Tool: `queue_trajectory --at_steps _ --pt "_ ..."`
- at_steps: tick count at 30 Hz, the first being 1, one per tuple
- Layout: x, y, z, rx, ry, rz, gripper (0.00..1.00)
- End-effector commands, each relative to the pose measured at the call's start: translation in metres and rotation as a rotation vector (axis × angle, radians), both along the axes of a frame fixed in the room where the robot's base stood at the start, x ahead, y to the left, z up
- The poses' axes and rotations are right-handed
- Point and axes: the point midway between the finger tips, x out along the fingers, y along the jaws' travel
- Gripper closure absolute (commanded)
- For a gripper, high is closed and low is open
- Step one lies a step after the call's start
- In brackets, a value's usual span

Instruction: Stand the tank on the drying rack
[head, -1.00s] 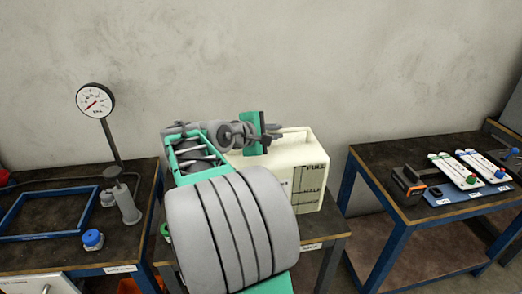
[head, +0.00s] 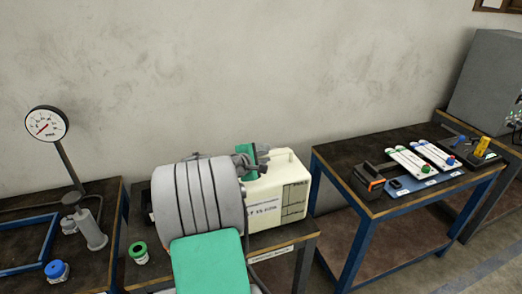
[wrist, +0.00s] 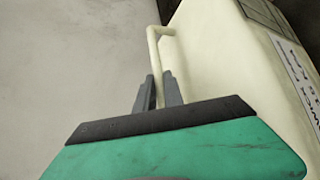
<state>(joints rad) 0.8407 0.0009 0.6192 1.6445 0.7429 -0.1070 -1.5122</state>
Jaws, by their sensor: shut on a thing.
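The cream tank (head: 293,190) is a boxy container with a top handle, dark level marks and a white label. It is upright at the right end of the middle table (head: 285,238); I cannot tell if its base touches the top. My gripper (head: 264,160) is at its top left, partly hidden by my arm. In the wrist view, my gripper's grey fingers (wrist: 157,92) are shut on the handle of the tank (wrist: 215,50). A blue open frame (head: 52,232) lies on the left table and may be the drying rack; I cannot tell for sure.
A pressure gauge (head: 46,123) on a stand, a grey pump (head: 92,232) and a blue-capped jar (head: 57,272) stand at left. A green-capped jar (head: 138,252) is left of my arm. The right table (head: 335,160) holds a dark boxy device (head: 367,183) and white strips (head: 411,162).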

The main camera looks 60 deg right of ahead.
Motion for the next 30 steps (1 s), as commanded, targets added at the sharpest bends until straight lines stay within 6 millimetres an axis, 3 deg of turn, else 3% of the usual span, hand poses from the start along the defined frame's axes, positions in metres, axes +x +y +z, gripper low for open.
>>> queue_trajectory --at_steps 8,9,17,25,30 --pt "0.001 -0.001 -0.003 -0.011 -0.007 0.0 1.0" --pt "0.0 0.0 -0.009 -0.001 -0.001 0.0 0.86" --pt "0.0 0.0 -0.009 -0.001 -0.001 0.0 0.66" --pt "0.001 0.003 -0.008 -0.001 -0.001 0.0 0.66" --pt "0.004 0.027 0.002 -0.004 -0.002 0.004 0.66"
